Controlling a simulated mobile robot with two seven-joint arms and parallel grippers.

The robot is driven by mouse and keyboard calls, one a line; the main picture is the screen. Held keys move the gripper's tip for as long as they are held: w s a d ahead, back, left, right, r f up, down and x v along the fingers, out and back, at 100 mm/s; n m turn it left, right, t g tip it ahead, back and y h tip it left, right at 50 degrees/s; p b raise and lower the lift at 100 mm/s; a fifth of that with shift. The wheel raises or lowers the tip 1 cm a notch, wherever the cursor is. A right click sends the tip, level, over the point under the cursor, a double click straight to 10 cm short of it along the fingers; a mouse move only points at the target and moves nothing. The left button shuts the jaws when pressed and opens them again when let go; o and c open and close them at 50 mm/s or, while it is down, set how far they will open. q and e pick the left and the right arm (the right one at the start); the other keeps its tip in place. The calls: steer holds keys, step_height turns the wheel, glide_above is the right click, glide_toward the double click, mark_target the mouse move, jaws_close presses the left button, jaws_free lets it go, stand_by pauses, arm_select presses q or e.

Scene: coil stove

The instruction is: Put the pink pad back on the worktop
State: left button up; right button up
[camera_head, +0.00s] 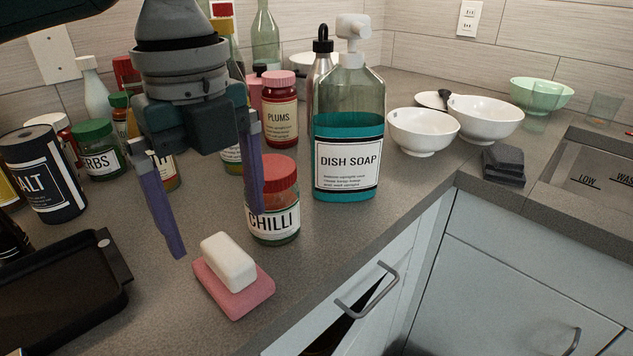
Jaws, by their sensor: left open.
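The pink pad (244,300) lies flat on the worktop (345,232) near its front edge. A white rounded block (229,261) rests on top of the pad and hides much of it. My left gripper (217,233) points down with its two purple fingers spread wide apart. It is empty. In the picture its fingertips are just above and behind the block and pad, with no visible contact. Its right finger overlaps the chilli jar (275,205) in the picture; I cannot tell whether they touch. My right gripper is not in view.
A dish soap bottle (348,160) stands behind the pad to the right. Several jars and bottles crowd the back left. A black tray (118,268) lies to the left. White bowls (422,132) and dark stacked pads (503,165) are at right. A drawer below stands slightly open.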

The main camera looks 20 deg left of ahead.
mark_target(226, 250)
arm_select(q)
step_height(226, 250, up, 4)
steer(key=shift+r, duration=0.1)
steer(key=s+d+f+n+t+h, duration=0.2)
steer(key=s+d+f+n+h, duration=0.1)
steer(key=s+d+f+n, duration=0.65)
steer(key=s+a+f+n+t+y, duration=0.1)
steer(key=s+a+n+y, duration=0.1)
steer(key=s+a+n, duration=0.4)
steer(key=n, duration=0.5)
steer(key=shift+s+a+t+y, duration=0.2)
steer(key=shift+s+t+y, duration=0.1)
steer(key=shift+y, duration=0.1)
